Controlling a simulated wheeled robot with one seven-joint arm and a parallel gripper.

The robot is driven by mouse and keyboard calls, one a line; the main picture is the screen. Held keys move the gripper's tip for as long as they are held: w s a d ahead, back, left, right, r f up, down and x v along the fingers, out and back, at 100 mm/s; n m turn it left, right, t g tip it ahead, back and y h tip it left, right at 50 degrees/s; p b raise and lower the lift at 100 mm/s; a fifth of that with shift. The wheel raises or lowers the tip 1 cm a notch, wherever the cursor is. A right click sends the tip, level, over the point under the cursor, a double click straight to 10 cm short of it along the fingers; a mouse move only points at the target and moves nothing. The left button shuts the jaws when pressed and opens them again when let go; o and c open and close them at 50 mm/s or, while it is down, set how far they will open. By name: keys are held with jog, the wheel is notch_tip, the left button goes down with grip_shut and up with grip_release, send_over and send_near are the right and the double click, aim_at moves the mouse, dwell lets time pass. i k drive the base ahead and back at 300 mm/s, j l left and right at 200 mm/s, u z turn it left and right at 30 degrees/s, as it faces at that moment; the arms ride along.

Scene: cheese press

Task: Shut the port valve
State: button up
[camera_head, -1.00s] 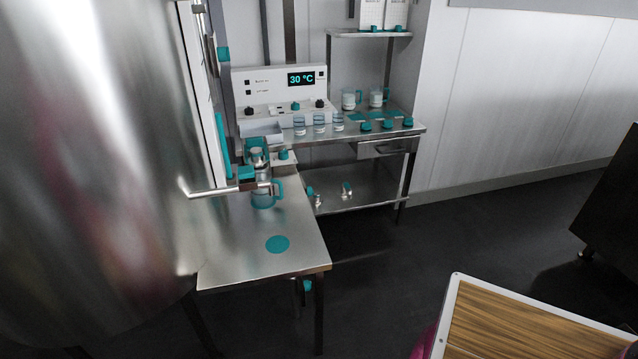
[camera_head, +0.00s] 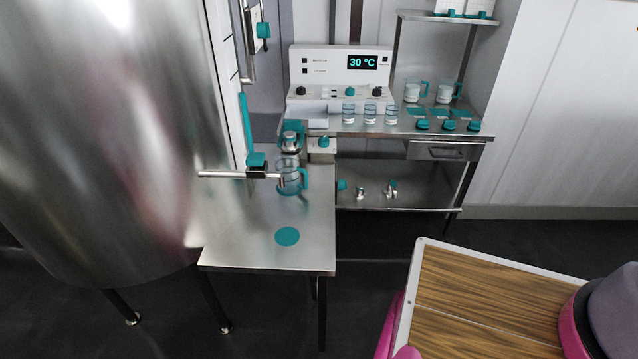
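The port valve (camera_head: 257,162) sits on a thin metal pipe (camera_head: 218,174) that sticks out from the big steel tank (camera_head: 110,130). It has a teal block and a long teal lever (camera_head: 246,118) that stands nearly upright along the tank's edge. A clear jug with a teal handle (camera_head: 291,180) stands on the steel table beneath the pipe's end. I cannot make out any flow from the pipe. My gripper is not in view. Only a rounded grey and pink part of mine shows at the lower right, far from the valve.
The steel table (camera_head: 240,240) has a teal disc (camera_head: 287,236) near its front. Behind are a control panel reading 30 °C (camera_head: 340,72), several glasses and a shelf (camera_head: 400,195). Another teal-handled fitting (camera_head: 262,30) is higher up. Dark floor is open before the table.

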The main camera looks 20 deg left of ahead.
aim_at(342, 182)
jog(key=i+l+u, duration=0.2)
jog(key=u, duration=0.2)
jog(key=i+l+u, duration=0.5)
jog(key=u, duration=0.25)
jog(key=i+l+u, duration=0.1)
jog(key=l+u, duration=0.3)
jog(key=k+l+u, duration=0.1)
jog(key=l+u, duration=0.2)
jog(key=k+l+u, duration=0.1)
jog(key=l+u, duration=0.15)
jog(key=k+l+u, duration=0.15)
jog(key=l+u, duration=0.15)
